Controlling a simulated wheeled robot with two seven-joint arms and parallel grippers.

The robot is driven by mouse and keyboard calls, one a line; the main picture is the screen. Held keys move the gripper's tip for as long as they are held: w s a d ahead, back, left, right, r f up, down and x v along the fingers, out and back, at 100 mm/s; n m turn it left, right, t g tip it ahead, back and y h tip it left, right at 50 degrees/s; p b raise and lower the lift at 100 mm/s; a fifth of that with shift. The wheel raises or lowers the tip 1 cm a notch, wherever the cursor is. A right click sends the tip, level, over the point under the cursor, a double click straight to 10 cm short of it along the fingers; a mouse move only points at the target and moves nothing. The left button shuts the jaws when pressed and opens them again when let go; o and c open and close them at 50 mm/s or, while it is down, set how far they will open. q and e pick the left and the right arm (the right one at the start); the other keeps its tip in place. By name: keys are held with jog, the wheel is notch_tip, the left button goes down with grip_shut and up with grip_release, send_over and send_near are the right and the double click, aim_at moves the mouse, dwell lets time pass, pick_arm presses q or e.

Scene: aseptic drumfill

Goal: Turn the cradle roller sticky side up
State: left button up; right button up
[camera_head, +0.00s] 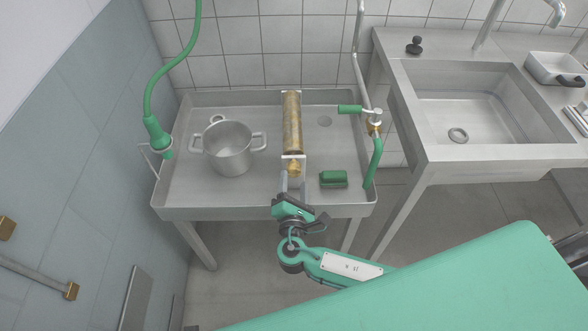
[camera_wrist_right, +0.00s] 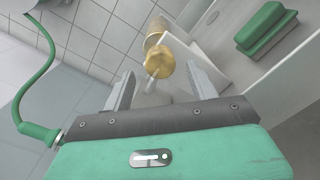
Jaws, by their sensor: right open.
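The roller (camera_head: 292,122) is a long brass-brown cylinder lying lengthwise in a pale cradle (camera_head: 293,158) on the metal tray table. Its surface looks mottled; I cannot tell which side is sticky. A brass knob (camera_head: 294,169) sticks out of its near end, and the knob also shows in the right wrist view (camera_wrist_right: 160,62) with a thin pale pin at its front. My right gripper (camera_head: 292,184) is open just in front of the knob. In the wrist view its fingers (camera_wrist_right: 161,88) stand apart, left and right of the knob's pin. My left gripper is out of view.
A steel pot (camera_head: 228,150) stands left of the roller. A green block (camera_head: 333,179) lies to the right, near the front rim (camera_head: 240,212). A tap with a green hose (camera_head: 375,160) rises at the right edge, and another green hose (camera_head: 150,95) hangs left.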

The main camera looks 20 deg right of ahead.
aim_at(294, 174)
jog(key=x, duration=0.5)
jog(key=c, duration=1)
